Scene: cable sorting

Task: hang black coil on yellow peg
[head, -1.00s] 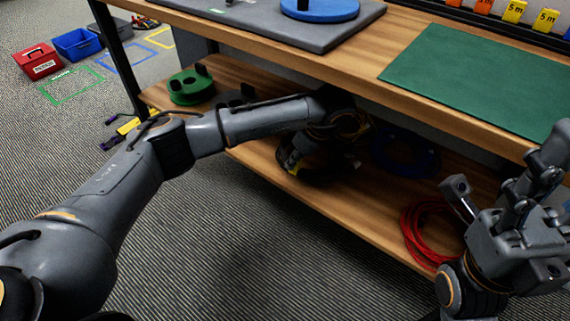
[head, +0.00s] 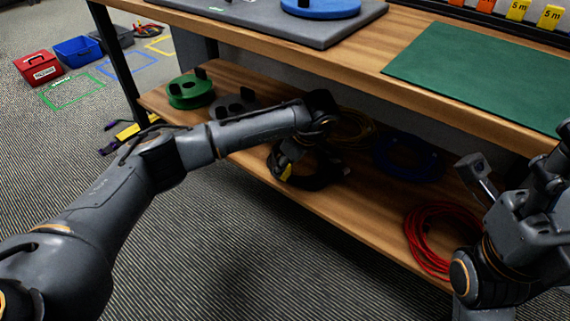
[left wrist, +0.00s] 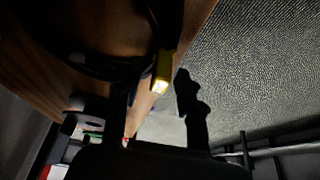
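The black coil (head: 318,180) lies on the wooden lower shelf, with a yellow tag on its left side. My left gripper (head: 302,150) is at the coil, reaching in under the worktop; my wrist partly hides it. In the left wrist view, my left gripper's two dark fingers (left wrist: 158,106) are spread apart. A strand of the black coil (left wrist: 168,25) with its lit yellow tag (left wrist: 164,72) shows between and beyond them. Contact cannot be told. My right gripper (head: 515,165) is open and empty at the right edge. No yellow peg is visible; yellow "5 m" labels (head: 517,10) show at top right.
The lower shelf (head: 350,215) also holds a red coil (head: 430,235), a blue coil (head: 408,158), a yellowish coil (head: 357,128) and a green reel (head: 190,92). The worktop edge (head: 400,92) overhangs the shelf. The carpet in front is clear.

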